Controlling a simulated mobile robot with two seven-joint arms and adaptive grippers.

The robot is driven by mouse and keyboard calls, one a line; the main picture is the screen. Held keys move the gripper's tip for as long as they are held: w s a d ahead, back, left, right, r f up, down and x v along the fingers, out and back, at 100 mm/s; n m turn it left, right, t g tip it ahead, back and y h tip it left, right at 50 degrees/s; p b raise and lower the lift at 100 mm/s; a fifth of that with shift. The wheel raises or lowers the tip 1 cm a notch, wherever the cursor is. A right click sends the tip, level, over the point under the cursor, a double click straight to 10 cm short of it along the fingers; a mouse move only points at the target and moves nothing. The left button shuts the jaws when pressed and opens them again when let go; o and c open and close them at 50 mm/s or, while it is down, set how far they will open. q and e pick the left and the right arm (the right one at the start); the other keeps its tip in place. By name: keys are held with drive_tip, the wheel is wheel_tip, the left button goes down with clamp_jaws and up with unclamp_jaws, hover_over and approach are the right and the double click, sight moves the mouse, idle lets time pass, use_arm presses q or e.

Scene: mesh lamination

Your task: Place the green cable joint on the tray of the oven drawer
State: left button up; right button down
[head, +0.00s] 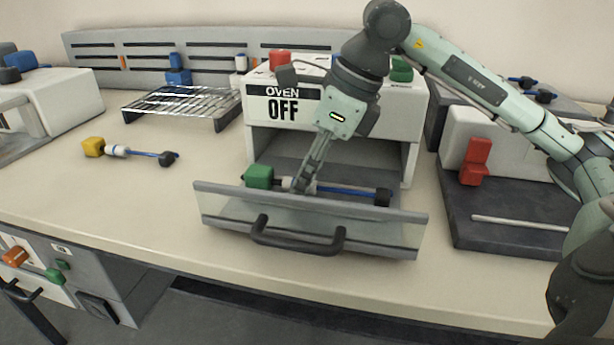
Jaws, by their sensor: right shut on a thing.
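The green cable joint has a green block (259,176) at its left end, a pale collar and a blue cable (345,190) with a dark right end. It lies across the open oven drawer (310,218), behind the drawer's front panel. My right gripper (303,187) points down into the drawer and is shut on the joint near the pale collar. Whether the joint touches the tray is hidden by the front panel. The oven (335,115) reads OFF. My left gripper is not in view.
A yellow cable joint (94,147) lies on the bench to the left. A wire rack (185,104) stands behind it. A dark platform (505,228) with a metal rod and a red block (474,162) is at right.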

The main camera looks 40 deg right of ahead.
sight(336, 188)
drive_tip(key=shift+f, duration=0.1)
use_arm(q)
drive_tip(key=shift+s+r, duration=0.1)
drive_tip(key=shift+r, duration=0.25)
use_arm(e)
drive_tip(key=c, duration=1.7)
unclamp_jaws()
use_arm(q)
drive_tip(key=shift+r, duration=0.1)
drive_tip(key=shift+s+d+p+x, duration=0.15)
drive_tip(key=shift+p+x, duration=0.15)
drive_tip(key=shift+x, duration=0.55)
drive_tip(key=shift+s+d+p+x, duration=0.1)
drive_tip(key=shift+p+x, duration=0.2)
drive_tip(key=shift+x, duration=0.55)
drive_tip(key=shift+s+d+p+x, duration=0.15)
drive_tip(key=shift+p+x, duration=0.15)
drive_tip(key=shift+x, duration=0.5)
use_arm(e)
drive_tip(key=v, duration=1.2)
drive_tip(key=shift+d, duration=0.1)
